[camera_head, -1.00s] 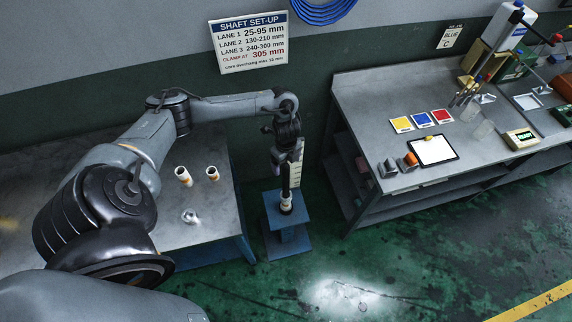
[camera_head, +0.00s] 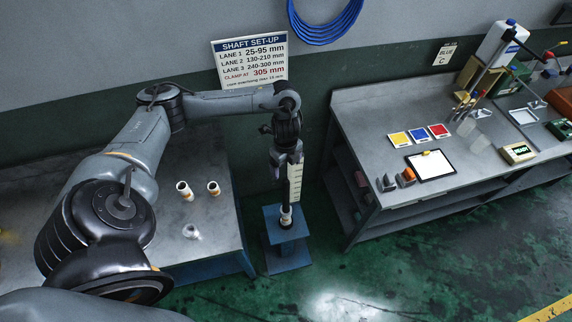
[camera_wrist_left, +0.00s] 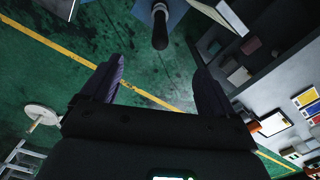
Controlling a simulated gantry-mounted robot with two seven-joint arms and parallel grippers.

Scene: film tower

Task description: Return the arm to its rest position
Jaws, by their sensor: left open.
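My left arm comes in from the left and bends down over the blue stand. Its gripper (camera_head: 280,158) hangs beside the upper part of the dark upright shaft (camera_head: 287,205), which has a pale scale strip (camera_head: 295,183) and stands on the blue stand (camera_head: 287,252). In the left wrist view the two dark fingers (camera_wrist_left: 158,85) are spread apart with nothing between them. The shaft's dark rounded end (camera_wrist_left: 160,40) shows beyond them at the top. My right gripper does not show.
A grey bench (camera_head: 215,235) at left holds two pale cores (camera_head: 184,189) and a small clear piece. A workbench (camera_head: 370,115) at right carries coloured cards, a clipboard (camera_head: 432,165) and bottles. A blue hose coil hangs on the wall. Green floor in front is open.

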